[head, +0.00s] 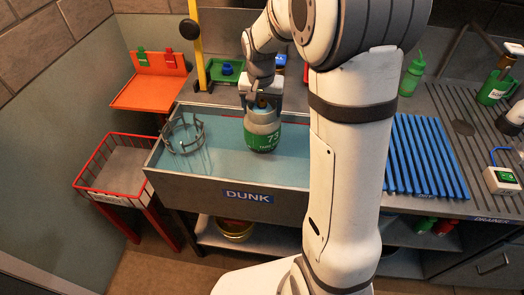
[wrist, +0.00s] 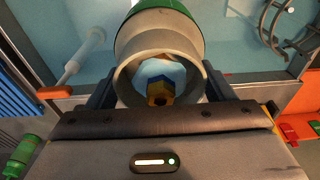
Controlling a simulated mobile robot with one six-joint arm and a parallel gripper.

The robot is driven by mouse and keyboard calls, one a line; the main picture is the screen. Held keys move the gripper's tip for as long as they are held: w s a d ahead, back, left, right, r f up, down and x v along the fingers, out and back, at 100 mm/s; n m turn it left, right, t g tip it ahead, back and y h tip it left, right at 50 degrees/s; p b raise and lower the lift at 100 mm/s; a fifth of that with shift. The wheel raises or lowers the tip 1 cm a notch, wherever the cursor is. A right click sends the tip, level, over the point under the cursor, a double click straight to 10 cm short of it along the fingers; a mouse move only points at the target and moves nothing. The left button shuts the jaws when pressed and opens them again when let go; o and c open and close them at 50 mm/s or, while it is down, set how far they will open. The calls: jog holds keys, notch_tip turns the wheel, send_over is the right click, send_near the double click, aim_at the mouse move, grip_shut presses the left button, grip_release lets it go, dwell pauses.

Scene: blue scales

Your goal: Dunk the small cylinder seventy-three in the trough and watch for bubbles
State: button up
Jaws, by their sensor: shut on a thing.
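The small cylinder (head: 262,138) is green with a grey collar and the number 73 on its side. It is upright over the blue water of the trough (head: 200,182), whose front reads DUNK. I cannot tell whether its base is in the water. My gripper (head: 262,100) is shut on its collar from above. In the wrist view the grey collar (wrist: 125,75) sits between my two fingers (wrist: 160,92), with a brass valve (wrist: 158,93) inside it. No bubbles show around the cylinder. A round grey wire cage (head: 183,137) stands in the trough's left end.
A red wire basket (head: 88,178) and an orange shelf (head: 150,93) with red and green tags are left of the trough. A yellow post (head: 199,45) stands behind. A blue slatted rack (head: 425,155) is to the right. My arm hides the trough's right end.

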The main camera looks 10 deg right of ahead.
jog(key=shift+r+p, duration=1.2)
jog(key=shift+r, duration=1)
jog(key=shift+f, duration=0.1)
